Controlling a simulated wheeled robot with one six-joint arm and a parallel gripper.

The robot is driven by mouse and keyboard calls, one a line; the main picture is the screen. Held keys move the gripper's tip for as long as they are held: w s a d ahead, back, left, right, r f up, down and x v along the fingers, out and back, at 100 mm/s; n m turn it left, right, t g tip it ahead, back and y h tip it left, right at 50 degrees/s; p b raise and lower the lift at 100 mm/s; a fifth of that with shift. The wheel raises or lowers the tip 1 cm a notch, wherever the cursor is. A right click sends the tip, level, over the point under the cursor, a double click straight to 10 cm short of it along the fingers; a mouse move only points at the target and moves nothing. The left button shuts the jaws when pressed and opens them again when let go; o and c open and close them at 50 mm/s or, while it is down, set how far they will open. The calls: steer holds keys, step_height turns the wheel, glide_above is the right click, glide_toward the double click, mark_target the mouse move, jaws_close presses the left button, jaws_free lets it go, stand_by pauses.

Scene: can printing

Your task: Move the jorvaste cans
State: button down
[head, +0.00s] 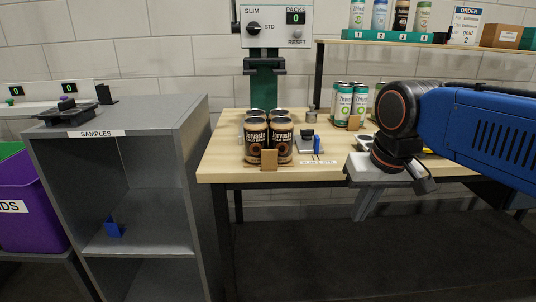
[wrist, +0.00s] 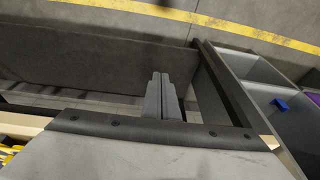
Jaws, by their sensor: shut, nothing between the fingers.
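The jorvaste cans (head: 278,137) are black with orange and white print. Several of them stand upright in a tight group on the left part of the wooden table (head: 228,160), with a small brown block in front. My gripper (head: 362,205) hangs low in front of the table's front edge, to the right of the cans and apart from them. In the wrist view, its fingers (wrist: 160,78) are together and hold nothing. The cans do not show in the wrist view.
Green-and-white cans (head: 359,100) stand further back on the table. A grey shelf unit (head: 150,140) marked SAMPLES adjoins the table at left, with a small blue piece (head: 114,229) inside. A shelf above holds a numbered can rack (head: 390,37) and an order card (head: 464,25).

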steer(key=w+a+r+g, duration=0.1)
steer(key=w+a+r, duration=0.6)
steer(key=a+r, duration=0.15)
steer(key=g, duration=0.2)
glide_toward(268, 154)
steer(key=s, duration=0.5)
steer(key=shift+h, duration=0.3)
steer(key=f, duration=0.9)
steer(key=shift+w+a+f, duration=0.15)
steer(key=shift+a+f, duration=0.1)
steer(key=shift+a, duration=0.15)
steer(key=shift+w+d, duration=0.1)
steer(key=shift+w, duration=1.6)
steer(key=shift+w, duration=0.1)
steer(key=w, duration=2)
steer(key=shift+w+d, duration=0.35)
steer(key=shift+w, duration=0.05)
